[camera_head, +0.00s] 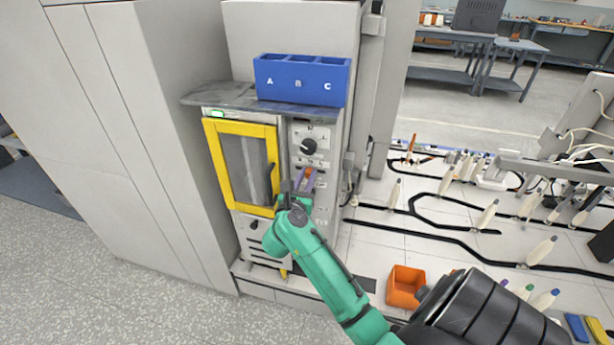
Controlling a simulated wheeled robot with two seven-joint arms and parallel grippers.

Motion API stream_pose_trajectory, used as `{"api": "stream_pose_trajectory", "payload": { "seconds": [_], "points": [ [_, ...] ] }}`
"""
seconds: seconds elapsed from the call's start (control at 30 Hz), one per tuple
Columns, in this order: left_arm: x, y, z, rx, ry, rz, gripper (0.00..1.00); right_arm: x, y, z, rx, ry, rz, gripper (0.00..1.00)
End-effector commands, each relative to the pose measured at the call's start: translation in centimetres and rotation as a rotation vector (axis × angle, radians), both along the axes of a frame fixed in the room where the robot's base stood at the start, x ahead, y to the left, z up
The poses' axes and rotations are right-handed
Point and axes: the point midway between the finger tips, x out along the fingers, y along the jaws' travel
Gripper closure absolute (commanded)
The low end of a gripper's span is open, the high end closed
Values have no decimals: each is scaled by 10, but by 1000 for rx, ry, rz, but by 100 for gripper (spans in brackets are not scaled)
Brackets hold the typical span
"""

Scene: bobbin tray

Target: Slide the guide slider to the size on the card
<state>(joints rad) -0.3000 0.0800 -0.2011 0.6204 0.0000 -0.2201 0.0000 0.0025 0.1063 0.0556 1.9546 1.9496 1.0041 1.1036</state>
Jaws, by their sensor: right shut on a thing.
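My green right arm reaches up from the bottom right to the control panel (322,207) of the cabinet machine. My left gripper is not in view.
A yellow-framed door (227,127) with a dark handle is left of the panel. A black knob (308,146) sits above the gripper. A blue bin (302,100) marked A, B, C stands on top. An orange box (404,298) and several bobbins lie to the right.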

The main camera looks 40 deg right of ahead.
Motion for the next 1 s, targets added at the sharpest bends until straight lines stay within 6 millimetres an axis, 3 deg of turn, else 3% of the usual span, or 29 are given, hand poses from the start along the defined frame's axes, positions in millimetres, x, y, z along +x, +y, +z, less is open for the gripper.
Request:
{"api": "stream_pose_trajectory", "payload": {
  "seconds": [0.2, 0.47, 0.73, 0.77, 0.8, 0.83, 1.0],
  "points": [
    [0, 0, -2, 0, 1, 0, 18, 1, 1, -1, 2, 0, 0, 100],
    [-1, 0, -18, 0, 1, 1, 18, 27, 19, -3, 4, 0, 1, 100],
    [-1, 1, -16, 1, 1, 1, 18, 29, 21, 0, 2, 0, 4, 100],
    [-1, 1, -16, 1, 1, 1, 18, 29, 21, 0, 2, 0, 4, 70],
    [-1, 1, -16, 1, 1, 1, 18, 29, 21, 0, 2, 0, 4, 55],
    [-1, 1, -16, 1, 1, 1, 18, 29, 21, 0, 2, 0, 4, 48],
    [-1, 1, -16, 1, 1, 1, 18, 29, 20, 0, 1, 1, 3, 48]
  ]
}}
